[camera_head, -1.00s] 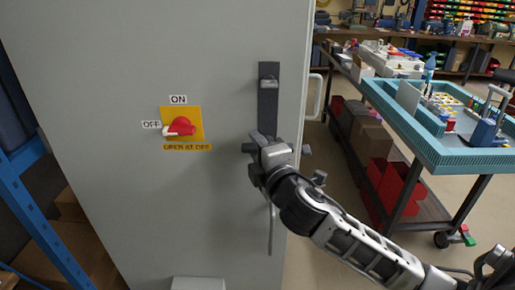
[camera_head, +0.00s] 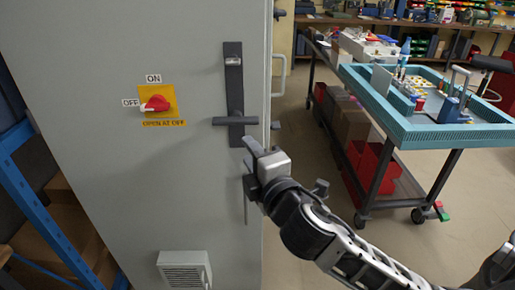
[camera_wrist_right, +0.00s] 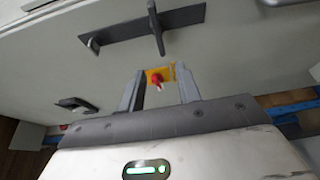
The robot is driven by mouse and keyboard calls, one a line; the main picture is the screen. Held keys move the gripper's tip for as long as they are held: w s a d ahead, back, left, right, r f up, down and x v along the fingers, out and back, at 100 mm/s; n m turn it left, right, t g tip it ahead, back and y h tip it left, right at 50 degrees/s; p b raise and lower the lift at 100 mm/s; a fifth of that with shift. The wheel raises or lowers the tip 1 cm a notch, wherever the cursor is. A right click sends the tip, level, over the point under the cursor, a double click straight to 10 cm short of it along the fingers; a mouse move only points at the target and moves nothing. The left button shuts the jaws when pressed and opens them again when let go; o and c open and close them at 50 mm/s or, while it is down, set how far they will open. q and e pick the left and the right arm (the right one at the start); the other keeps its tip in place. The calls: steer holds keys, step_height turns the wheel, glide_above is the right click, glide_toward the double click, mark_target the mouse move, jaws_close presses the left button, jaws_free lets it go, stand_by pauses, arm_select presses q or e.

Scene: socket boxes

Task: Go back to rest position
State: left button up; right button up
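My right gripper (camera_head: 262,160) is in front of the grey cabinet (camera_head: 110,210), just below and to the right of its dark door handle (camera_head: 235,121). It looks apart from the handle. In the right wrist view the two fingers of this gripper (camera_wrist_right: 159,72) are spread with nothing between them. The handle's lever (camera_head: 222,121) lies crosswise on its upright plate. The handle also shows in the right wrist view (camera_wrist_right: 125,28). My left gripper is not in view.
A red rotary switch (camera_head: 157,103) on a yellow plate points at OFF. A vent (camera_head: 185,270) sits low on the cabinet. A trolley with a teal-edged tray (camera_head: 430,135) stands to the right. A blue rack (camera_head: 40,210) is at left. Open floor lies between cabinet and trolley.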

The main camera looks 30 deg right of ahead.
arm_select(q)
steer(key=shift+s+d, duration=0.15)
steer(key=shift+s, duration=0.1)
arm_select(e)
steer(key=shift+s, duration=0.55)
steer(key=s+a+f+m+g+y, duration=0.1)
steer(key=s+f+m, duration=0.4)
steer(key=f, duration=0.5)
steer(key=s+a+f+m+g+y, duration=0.1)
steer(key=s+a+f+m+g, duration=0.2)
steer(key=f, duration=0.7)
steer(key=s+a+f+m+g+y, duration=0.2)
steer(key=s+f+m+g, duration=0.2)
steer(key=s+f+m, duration=0.2)
step_height(320, 180, down, 5)
steer(key=shift+s+a+r+m, duration=0.1)
steer(key=shift+s+a+m, duration=0.25)
steer(key=shift+s, duration=0.7)
steer(key=shift+c, duration=0.3)
